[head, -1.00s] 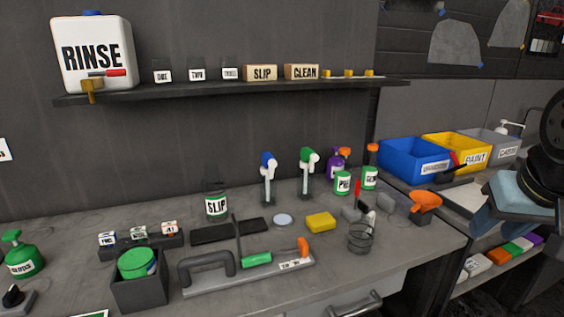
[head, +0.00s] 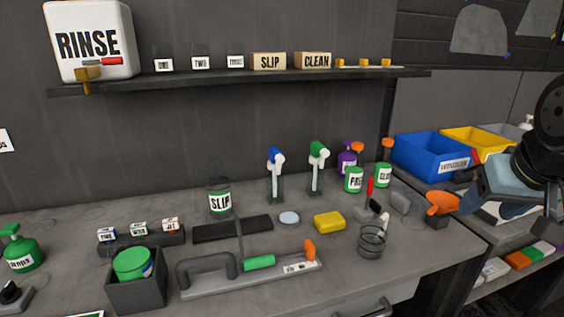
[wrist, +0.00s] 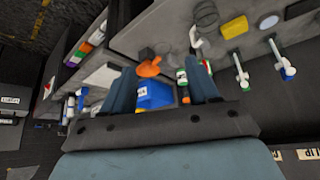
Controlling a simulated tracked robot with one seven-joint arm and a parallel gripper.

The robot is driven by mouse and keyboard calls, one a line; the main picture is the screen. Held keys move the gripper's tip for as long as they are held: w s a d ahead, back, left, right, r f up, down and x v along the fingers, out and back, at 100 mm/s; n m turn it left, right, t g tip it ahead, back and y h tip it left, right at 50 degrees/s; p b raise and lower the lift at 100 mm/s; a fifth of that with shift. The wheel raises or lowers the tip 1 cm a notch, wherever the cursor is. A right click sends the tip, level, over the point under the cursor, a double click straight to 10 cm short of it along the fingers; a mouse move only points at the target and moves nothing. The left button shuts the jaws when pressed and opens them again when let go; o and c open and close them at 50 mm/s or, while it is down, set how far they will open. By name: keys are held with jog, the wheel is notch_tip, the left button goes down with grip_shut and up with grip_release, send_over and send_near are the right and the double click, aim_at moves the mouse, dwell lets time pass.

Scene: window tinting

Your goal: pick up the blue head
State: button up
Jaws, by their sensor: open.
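The blue head (head: 276,157) is a blue-and-white spray trigger upright on a dark stand towards the back of the grey bench. It also shows in the wrist view (wrist: 288,72), at the far right. A similar green head (head: 319,152) stands to its right on its own stand. My gripper (head: 482,208) is at the right of the head view, well to the right of the blue head and apart from it. In the wrist view its two fingers (wrist: 160,75) are spread with nothing held between them.
An orange-topped item (head: 442,204) is near my gripper at the bench's right end. A blue bin (head: 420,160) and a yellow bin (head: 478,142) are behind. A yellow sponge (head: 329,222) and wire holder (head: 371,241) sit in front of the heads. A shelf (head: 240,82) runs above.

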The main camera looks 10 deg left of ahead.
jog(key=w+a+f+n+t+y, duration=0.1)
jog(key=w+a+n+t, duration=0.1)
jog(key=w+a, duration=0.6)
jog(key=n+t+y, duration=0.4)
jog(key=t+y, duration=0.3)
jog(key=y, duration=0.1)
send_near(276, 149)
jog(key=w+a, duration=0.1)
jog(key=w+a+f, duration=0.1)
jog(key=w, duration=0.1)
jog(key=shift+w+a+f, duration=0.1)
jog(key=shift+w+f, duration=0.05)
jog(key=shift+w, duration=0.1)
jog(key=shift+x, duration=2.85)
jog(key=shift+r, duration=0.3)
jog(key=shift+c, duration=0.4)
jog(key=c, duration=1)
